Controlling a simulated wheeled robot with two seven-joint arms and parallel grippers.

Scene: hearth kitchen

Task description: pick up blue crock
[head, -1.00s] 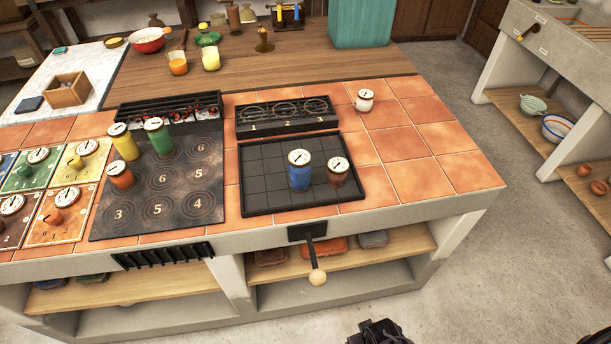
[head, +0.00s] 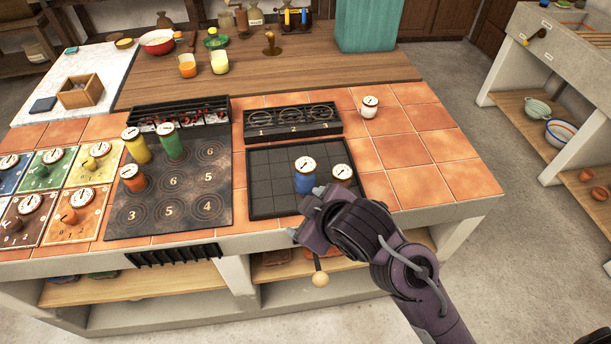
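The blue crock (head: 305,176) stands upright on the black gridded tray (head: 264,199), with a round white dial on its lid. A brown crock (head: 342,175) with a similar lid stands just to its right, its lower part hidden by my arm. My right gripper (head: 306,222) is in front of the blue crock, near the tray's front edge, apart from the crock as far as I can see. Its fingers are seen from behind, so their opening is unclear. My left gripper is not in view.
Yellow (head: 136,146), green (head: 169,142) and orange (head: 133,179) crocks stand on the dark numbered plate to the left. A rack with three rings (head: 291,121) lies behind the tray. A white crock (head: 369,107) stands back right. The tiles at right are clear.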

